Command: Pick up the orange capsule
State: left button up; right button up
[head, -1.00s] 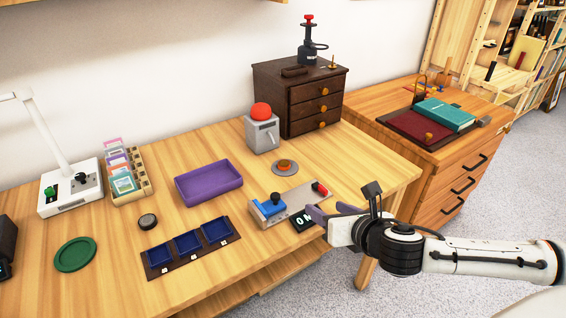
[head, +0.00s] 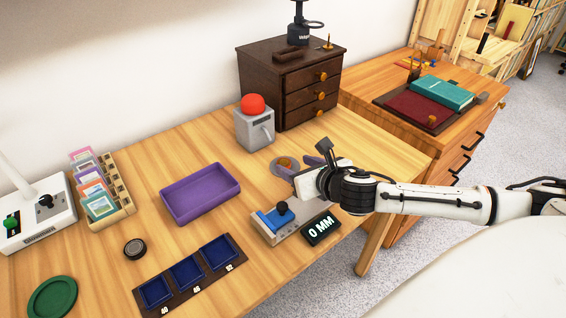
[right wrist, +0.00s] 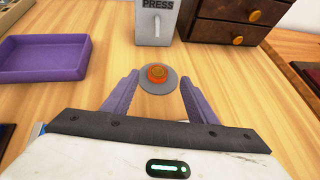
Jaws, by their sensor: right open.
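The orange capsule (right wrist: 157,73) is a small round orange piece on a flat grey disc (right wrist: 158,88) on the wooden table. In the head view the capsule (head: 283,162) is just left of my right gripper (head: 299,165). In the right wrist view the open purple fingers of my right gripper (right wrist: 159,74) stand left and right of the disc, with the capsule ahead between their tips. Nothing is between the fingers' pads. I cannot tell their exact height over the table. My left gripper is not in view.
A grey box labelled PRESS with a red dome (head: 254,104) and a dark drawer cabinet (head: 283,85) stand behind the disc. A purple tray (head: 200,194) lies to the left. A device with a blue part (head: 272,222) and a 0 MM display (head: 321,231) sit in front.

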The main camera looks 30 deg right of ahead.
aim_at(284, 160)
jog(key=x, duration=0.5)
jog(key=shift+w+a, duration=0.15)
jog(key=c, duration=1.2)
jog(key=shift+r, duration=0.15)
jog(key=shift+c, duration=0.2)
